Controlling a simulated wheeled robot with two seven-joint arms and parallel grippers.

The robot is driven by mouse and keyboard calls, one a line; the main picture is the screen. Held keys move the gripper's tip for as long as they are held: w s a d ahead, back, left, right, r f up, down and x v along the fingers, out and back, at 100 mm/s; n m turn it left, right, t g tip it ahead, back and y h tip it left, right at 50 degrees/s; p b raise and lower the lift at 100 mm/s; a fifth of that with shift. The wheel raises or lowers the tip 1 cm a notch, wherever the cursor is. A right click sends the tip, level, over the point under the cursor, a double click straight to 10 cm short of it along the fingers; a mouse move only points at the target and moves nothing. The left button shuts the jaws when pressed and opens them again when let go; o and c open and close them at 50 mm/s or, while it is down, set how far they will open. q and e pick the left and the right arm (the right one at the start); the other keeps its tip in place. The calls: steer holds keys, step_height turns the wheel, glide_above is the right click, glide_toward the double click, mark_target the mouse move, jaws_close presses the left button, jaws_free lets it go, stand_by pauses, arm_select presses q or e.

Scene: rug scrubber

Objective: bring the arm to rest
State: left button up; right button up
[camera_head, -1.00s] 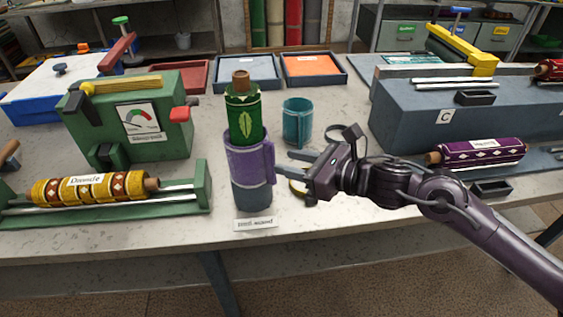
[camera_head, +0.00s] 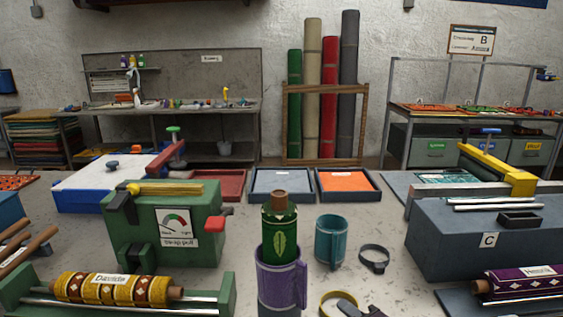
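Neither of my grippers can be made out in the head view. The green roll with a leaf pattern (camera_head: 279,233) and a brown end stands upright in the purple cup-like holder (camera_head: 281,275), whose bottom is cut off by the lower edge. A teal cup (camera_head: 331,241) stands to its right. A black ring-shaped strap (camera_head: 374,258) lies on the table right of the cup. A yellow ring (camera_head: 325,301) lies at the lower edge, with a dark grey piece beside it that is partly cut off.
A green press with a dial (camera_head: 178,225) and a patterned yellow roll (camera_head: 108,290) are at left. A blue-grey block marked C (camera_head: 488,240) and a purple roll (camera_head: 525,281) are at right. Grey (camera_head: 281,195) and orange-filled (camera_head: 347,181) trays sit behind. Bare table shows between.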

steer(key=s+d+f+m+g+h, duration=0.25)
steer(key=s+f+m+g, duration=0.35)
steer(key=s+m, duration=0.4)
steer(key=s+d+f+m+g+h, duration=0.25)
steer(key=s+f+m, duration=0.5)
steer(key=m, duration=0.55)
step_height(320, 180, down, 28)
steer(key=g, duration=0.2)
steer(key=s+d+f, duration=0.2)
steer(key=s+f, duration=0.8)
steer(key=s+d+f+g, duration=0.1)
steer(key=s+d+f, duration=0.1)
steer(key=s+f, duration=0.8)
steer(key=shift+s+d, duration=0.2)
steer(key=shift+s, duration=0.35)
